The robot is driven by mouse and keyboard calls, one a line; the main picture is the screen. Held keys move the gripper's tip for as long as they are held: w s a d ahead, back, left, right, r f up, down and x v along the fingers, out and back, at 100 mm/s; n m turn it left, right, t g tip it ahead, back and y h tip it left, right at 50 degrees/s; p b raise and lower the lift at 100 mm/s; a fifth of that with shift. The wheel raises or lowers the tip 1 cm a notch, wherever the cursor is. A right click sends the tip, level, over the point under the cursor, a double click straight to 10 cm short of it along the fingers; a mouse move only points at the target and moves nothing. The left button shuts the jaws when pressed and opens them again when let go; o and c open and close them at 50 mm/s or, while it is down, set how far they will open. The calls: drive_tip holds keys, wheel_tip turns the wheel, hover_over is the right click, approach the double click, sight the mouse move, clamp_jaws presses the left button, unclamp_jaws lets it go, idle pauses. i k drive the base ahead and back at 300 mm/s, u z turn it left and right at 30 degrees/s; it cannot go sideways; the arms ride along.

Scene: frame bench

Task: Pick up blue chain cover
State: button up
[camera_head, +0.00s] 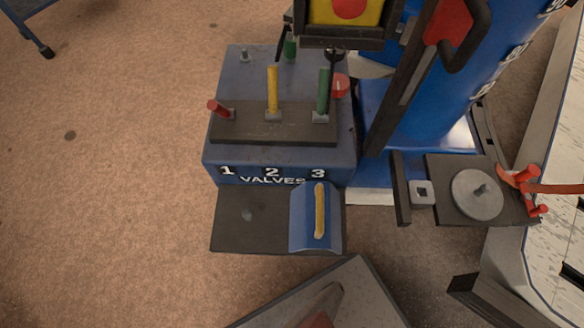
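The blue cover (301,216), which looks like the chain cover, sits on the right part of a dark flat plate (248,236) in front of the valve box. It is a bent blue sheet with a long yellow handle (319,210) running front to back on top. Nothing holds it. No fingers of my gripper can be made out in this view.
Behind the cover stands the blue-grey valve box (280,176) with red, yellow and green levers. Right of it are a blue drum (425,90) and a dark plate with a grey disc (476,194). A grey slanted surface (350,290) fills the bottom middle. Brown floor is open on the left.

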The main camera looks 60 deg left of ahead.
sight(318, 215)
drive_tip(key=u, duration=1.35)
drive_tip(key=k, duration=0.75)
drive_tip(key=z, duration=0.8)
drive_tip(key=k, duration=1.55)
drive_tip(key=u, duration=0.8)
drive_tip(key=i, duration=0.45)
